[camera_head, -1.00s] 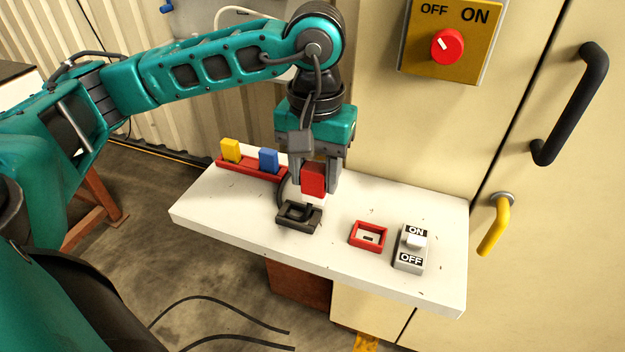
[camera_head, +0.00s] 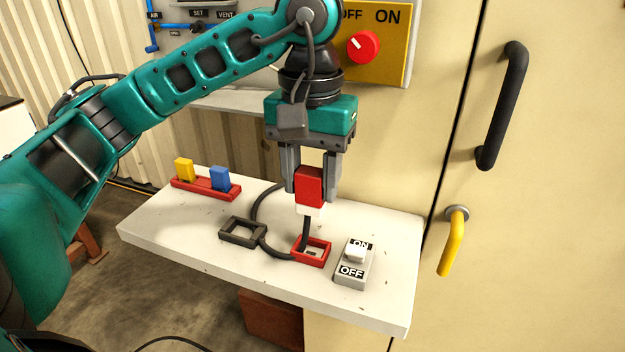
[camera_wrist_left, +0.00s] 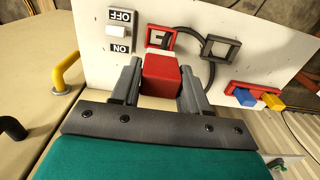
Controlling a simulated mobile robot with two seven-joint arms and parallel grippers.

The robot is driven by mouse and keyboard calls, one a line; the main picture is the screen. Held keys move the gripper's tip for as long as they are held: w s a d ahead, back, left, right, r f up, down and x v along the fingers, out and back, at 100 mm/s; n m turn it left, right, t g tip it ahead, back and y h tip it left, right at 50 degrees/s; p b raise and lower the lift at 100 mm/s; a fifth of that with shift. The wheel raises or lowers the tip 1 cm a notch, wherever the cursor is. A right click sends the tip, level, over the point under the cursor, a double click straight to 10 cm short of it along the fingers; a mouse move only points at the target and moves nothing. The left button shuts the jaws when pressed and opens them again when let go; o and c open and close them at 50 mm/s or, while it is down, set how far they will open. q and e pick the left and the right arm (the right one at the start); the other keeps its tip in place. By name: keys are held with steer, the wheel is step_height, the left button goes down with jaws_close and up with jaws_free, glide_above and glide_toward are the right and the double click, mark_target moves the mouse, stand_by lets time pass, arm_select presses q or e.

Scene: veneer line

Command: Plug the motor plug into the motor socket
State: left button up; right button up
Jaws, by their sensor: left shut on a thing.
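My left gripper (camera_head: 309,190) is shut on the red motor plug (camera_head: 309,184), which has a white lower end and a dark cable hanging from it. The plug is upright, held above the table and apart from it. The red-framed motor socket (camera_head: 311,251) lies on the white table just below the plug. In the left wrist view the plug (camera_wrist_left: 161,76) sits between the fingers, with the red socket (camera_wrist_left: 161,38) just beyond it, partly covered. My right gripper is not in view.
A dark empty frame (camera_head: 242,232) lies left of the socket, with the cable looping beside it. A grey ON/OFF switch (camera_head: 354,264) stands to the right. A red rack (camera_head: 206,189) with yellow and blue plugs is at the back left. A cabinet with handles (camera_head: 501,105) stands behind.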

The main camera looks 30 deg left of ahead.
mark_target(311, 212)
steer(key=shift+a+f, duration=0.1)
arm_select(q)
steer(key=shift+f+b, duration=0.4)
steer(key=shift+b, duration=0.25)
step_height(311, 212, down, 3)
steer(key=shift+r+b, duration=0.2)
steer(key=shift+b, duration=1)
steer(key=shift+f+b, duration=1.05)
steer(key=shift+f, duration=0.1)
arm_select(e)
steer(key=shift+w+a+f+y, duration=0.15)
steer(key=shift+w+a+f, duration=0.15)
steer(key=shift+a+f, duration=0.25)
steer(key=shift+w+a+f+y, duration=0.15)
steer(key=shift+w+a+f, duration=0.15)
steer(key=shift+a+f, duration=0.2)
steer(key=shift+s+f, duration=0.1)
arm_select(q)
steer(key=shift+f+b, duration=1.4)
steer(key=shift+f, duration=0.1)
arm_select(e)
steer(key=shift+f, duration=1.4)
arm_select(q)
steer(key=o, duration=1.2)
